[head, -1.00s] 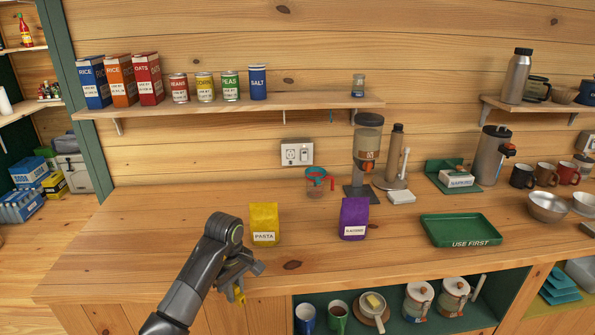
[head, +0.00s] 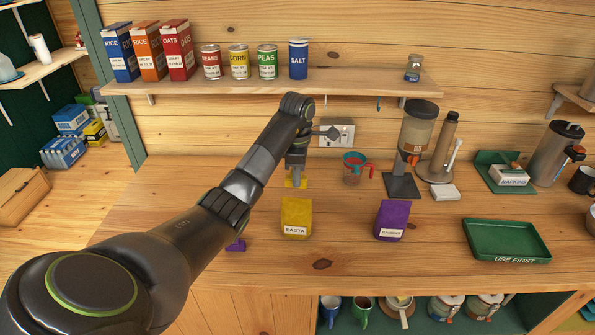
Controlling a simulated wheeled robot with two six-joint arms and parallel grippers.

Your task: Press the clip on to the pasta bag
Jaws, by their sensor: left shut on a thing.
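The yellow pasta bag (head: 297,219) stands upright on the wooden counter, its label facing me. My left gripper (head: 296,176) points down just above the bag in the picture and is shut on a yellow clip (head: 296,183). A small gap of counter shows between the clip and the bag's top, so they look apart. The fingertips are small and partly hidden by the wrist. A purple clip (head: 237,245) lies on the counter, partly hidden by my left arm. My right gripper is out of view.
A purple bag (head: 392,220) stands right of the pasta bag. A red-handled measuring cup (head: 354,167) and a dispenser (head: 411,150) stand behind. A green tray (head: 506,258) lies at the right. A shelf (head: 345,84) with boxes and cans runs above.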

